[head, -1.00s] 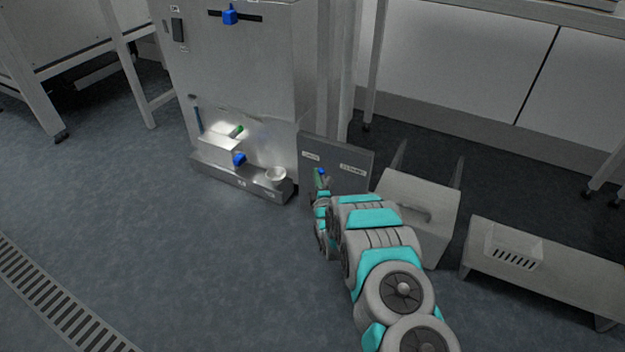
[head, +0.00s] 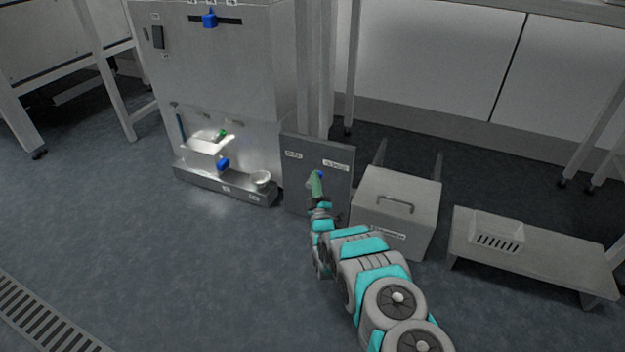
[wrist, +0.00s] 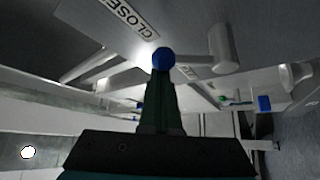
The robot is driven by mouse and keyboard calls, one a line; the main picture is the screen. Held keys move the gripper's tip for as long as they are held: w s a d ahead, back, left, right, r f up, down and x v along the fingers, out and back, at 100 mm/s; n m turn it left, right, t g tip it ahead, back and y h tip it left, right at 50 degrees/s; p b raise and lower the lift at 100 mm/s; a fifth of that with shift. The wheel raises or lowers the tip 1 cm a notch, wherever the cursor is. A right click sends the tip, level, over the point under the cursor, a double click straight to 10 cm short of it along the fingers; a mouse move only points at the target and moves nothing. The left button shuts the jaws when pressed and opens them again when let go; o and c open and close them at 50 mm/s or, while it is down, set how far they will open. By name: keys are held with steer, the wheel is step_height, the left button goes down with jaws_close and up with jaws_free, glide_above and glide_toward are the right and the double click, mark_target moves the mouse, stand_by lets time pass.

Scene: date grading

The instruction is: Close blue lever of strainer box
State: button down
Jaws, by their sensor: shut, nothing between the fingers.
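The dark upright panel (head: 300,180) has two small labels near its top; the wrist view shows "CLOSE" on one label (wrist: 132,18). The blue lever knob (head: 320,174) shows in front of the panel, below the right label. In the wrist view the round blue knob (wrist: 163,60) sits right at my fingertips, beside a grey cylinder and rod (wrist: 222,48). My gripper (head: 317,184) has green fingers, which are shut with nothing between them. The fingertips look against or very close to the knob; contact cannot be told. The fingers hide part of the lever.
A grey lidded box (head: 400,185) with a handle stands right of the panel, close to my arm. A low bench (head: 550,255) with a slotted white bin (head: 497,232) is further right. A steel machine (head: 220,80) stands left. The floor in front is open.

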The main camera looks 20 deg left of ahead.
steer(key=shift+d+f, duration=0.3)
steer(key=shift+d, duration=0.2)
steer(key=shift+r, duration=0.1)
stand_by(0.5)
